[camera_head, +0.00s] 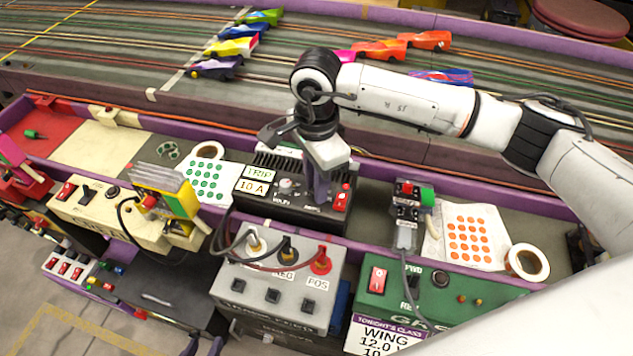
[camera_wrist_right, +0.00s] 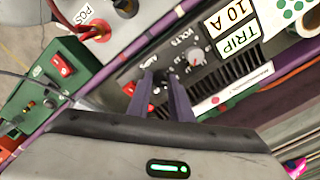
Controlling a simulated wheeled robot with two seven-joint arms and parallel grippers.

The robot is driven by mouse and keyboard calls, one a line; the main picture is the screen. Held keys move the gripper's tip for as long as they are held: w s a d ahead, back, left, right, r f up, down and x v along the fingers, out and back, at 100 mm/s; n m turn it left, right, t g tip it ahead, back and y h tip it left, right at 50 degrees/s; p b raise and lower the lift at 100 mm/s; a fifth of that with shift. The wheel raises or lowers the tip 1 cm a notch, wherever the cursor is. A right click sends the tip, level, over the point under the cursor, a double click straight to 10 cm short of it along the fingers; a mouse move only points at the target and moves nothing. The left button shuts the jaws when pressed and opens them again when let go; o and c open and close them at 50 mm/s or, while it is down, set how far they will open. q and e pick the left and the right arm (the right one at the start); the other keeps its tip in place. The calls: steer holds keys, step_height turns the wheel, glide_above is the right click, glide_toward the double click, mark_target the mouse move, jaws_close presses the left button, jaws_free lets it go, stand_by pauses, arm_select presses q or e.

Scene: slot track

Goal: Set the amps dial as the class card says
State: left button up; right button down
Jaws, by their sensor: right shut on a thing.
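The black power supply (camera_head: 268,205) sits in the purple-edged tray with a volts dial (camera_head: 285,184), a red switch (camera_head: 341,200) and a TRIP 10 A label (camera_head: 257,180). My right gripper (camera_head: 318,198) points down at its front panel, shut on the amps dial. In the right wrist view, its fingers (camera_wrist_right: 162,76) stand beside the Amps lettering and hide most of the dial, so its setting cannot be read. The volts dial (camera_wrist_right: 196,56) stands clear beside them. The class card (camera_head: 377,336) reads WING, 12.0 V and a cut-off line starting with 10. My left gripper is not in view.
A grey box with cable plugs (camera_head: 277,292) and a green box (camera_head: 441,293) stand in front. Green stickers (camera_head: 208,182), orange stickers (camera_head: 471,237) and tape rolls (camera_head: 527,262) lie in the tray. Slot cars (camera_head: 425,40) stand on the track behind.

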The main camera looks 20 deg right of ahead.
steer(key=c, duration=1.6)
jaws_free()
step_height(320, 180, up, 10)
steer(key=shift+r, duration=0.2)
